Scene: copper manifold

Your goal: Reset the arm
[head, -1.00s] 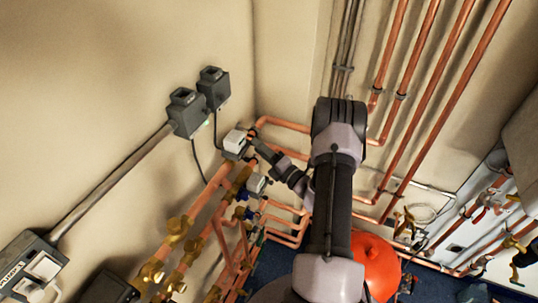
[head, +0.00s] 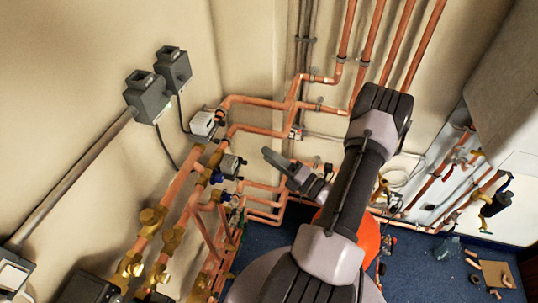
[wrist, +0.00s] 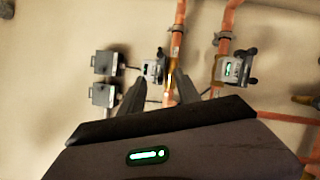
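My gripper (head: 268,153) is in the middle of the head view, in front of the copper pipework and right of a grey valve actuator (head: 232,166). A white-topped actuator (head: 203,123) sits on a pipe further left and up, with a visible gap to my gripper. In the wrist view my gripper (wrist: 159,84) shows two dark fingers apart, with nothing held between them. An actuator with a green display (wrist: 153,71) shows beyond the fingertips, and a second one (wrist: 231,70) stands to the right. My arm extends up and folds back toward the pipes.
Two grey wall boxes (head: 148,97) (head: 173,68) with cables are on the left wall. Brass valves (head: 152,218) line the lower-left pipes. Vertical copper pipes (head: 369,45) run behind my arm. An orange-red round object (head: 369,245) is partly hidden by my arm. Blue floor (head: 430,265) lies lower right.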

